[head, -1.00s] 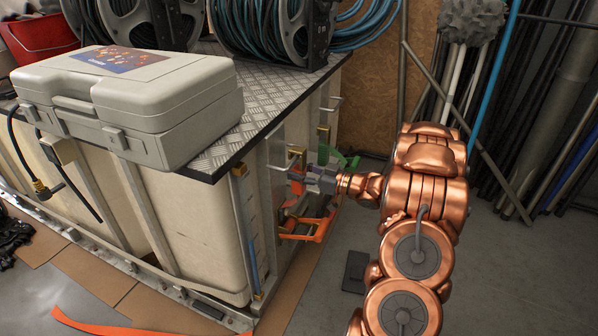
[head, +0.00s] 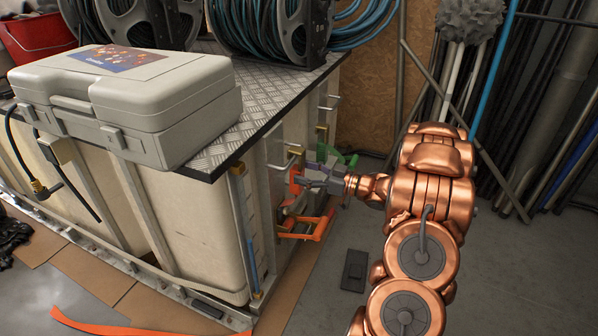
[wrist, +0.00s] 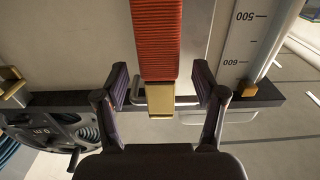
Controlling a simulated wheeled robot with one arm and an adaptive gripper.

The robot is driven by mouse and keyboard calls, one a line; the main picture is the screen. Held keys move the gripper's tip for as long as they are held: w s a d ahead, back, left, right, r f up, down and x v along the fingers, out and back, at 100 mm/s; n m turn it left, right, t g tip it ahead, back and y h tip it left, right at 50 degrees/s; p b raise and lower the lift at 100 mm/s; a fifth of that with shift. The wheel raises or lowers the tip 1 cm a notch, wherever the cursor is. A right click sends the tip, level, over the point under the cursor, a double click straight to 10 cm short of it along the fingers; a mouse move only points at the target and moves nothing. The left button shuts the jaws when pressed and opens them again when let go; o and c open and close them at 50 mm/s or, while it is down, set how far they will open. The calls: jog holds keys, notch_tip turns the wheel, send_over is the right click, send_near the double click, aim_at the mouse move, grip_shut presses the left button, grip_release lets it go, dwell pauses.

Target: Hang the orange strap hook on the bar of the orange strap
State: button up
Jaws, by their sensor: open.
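The orange strap (wrist: 155,40) comes in from the top of the wrist view and ends in a brass-coloured hook (wrist: 160,100). The hook lies across a thin metal bar (wrist: 187,98); I cannot tell how well it is seated. The orange strap also shows in the head view (head: 295,184), against the end of the crate. The bar (head: 283,166) sticks out just above it. My gripper (wrist: 160,78) is open, one finger on each side of the hook, with gaps visible. In the head view my gripper (head: 308,180) is just right of the strap.
An orange ratchet handle (head: 307,227) juts out below my gripper. A green part (head: 345,160) is just behind it. The grey case (head: 125,95) and hose reels (head: 275,30) stand on the crate's metal top.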

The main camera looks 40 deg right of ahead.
jog(key=v, duration=0.9)
jog(key=shift+s+d, duration=0.15)
